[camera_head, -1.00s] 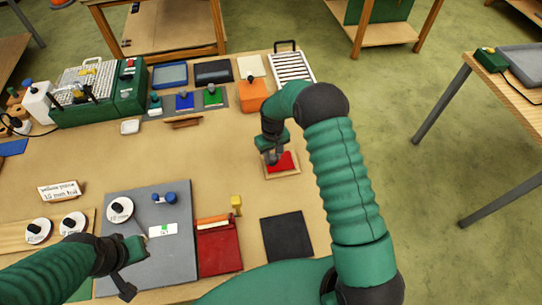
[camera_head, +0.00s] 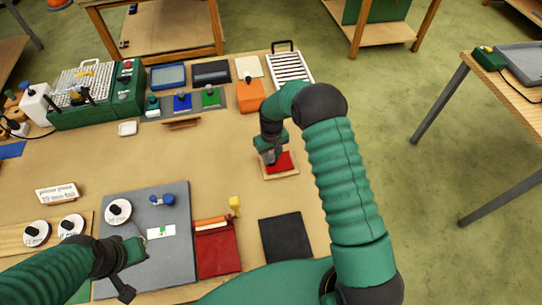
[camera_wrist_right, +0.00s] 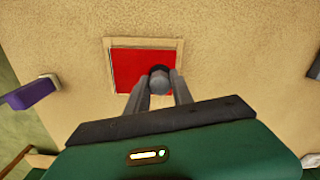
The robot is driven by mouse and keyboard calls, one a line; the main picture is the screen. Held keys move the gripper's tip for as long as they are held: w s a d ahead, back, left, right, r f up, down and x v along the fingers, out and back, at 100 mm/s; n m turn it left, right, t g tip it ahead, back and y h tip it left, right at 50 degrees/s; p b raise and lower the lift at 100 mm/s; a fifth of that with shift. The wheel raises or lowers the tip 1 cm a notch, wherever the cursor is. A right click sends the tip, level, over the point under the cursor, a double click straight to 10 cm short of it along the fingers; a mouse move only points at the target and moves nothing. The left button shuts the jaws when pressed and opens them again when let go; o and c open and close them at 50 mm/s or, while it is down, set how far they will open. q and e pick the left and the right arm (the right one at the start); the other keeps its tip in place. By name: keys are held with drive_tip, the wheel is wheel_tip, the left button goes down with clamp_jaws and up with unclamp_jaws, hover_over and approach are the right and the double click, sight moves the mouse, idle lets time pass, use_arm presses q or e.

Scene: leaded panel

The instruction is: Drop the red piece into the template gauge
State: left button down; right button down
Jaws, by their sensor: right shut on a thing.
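The red piece (camera_head: 284,159) is a flat red square at the right part of the table. In the right wrist view the red piece (camera_wrist_right: 133,68) lies inside the outline of the template gauge (camera_wrist_right: 181,50), a pale wooden frame. The gauge (camera_head: 283,177) also shows in the head view. I cannot tell whether the piece is fully seated. My right gripper (camera_wrist_right: 159,84) is shut on a dark round knob over the red piece, hiding its lower right part. In the head view my right gripper (camera_head: 270,158) is above the gauge. My left gripper (camera_head: 133,270) hangs over the grey board; its jaws are unclear.
Blue and green pieces (camera_head: 211,97) with dark knobs stand on a grey rack at the back. An orange block (camera_head: 250,97) and a white slatted rack (camera_head: 290,70) are behind the gauge. A black mat (camera_head: 286,238) and a red pouch (camera_head: 217,252) lie in front. Bare tabletop surrounds the gauge.

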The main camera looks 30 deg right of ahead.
sight(271, 156)
drive_tip(key=shift+f+b, duration=0.65)
drive_tip(key=shift+f, duration=0.25)
drive_tip(key=c, duration=1)
unclamp_jaws()
drive_tip(key=shift+c, duration=0.2)
drive_tip(key=shift+r, duration=0.15)
drive_tip(key=shift+r, duration=0.35)
wheel_tip(271, 156, up, 16)
drive_tip(key=b, duration=0.3)
drive_tip(key=shift+f, duration=0.15)
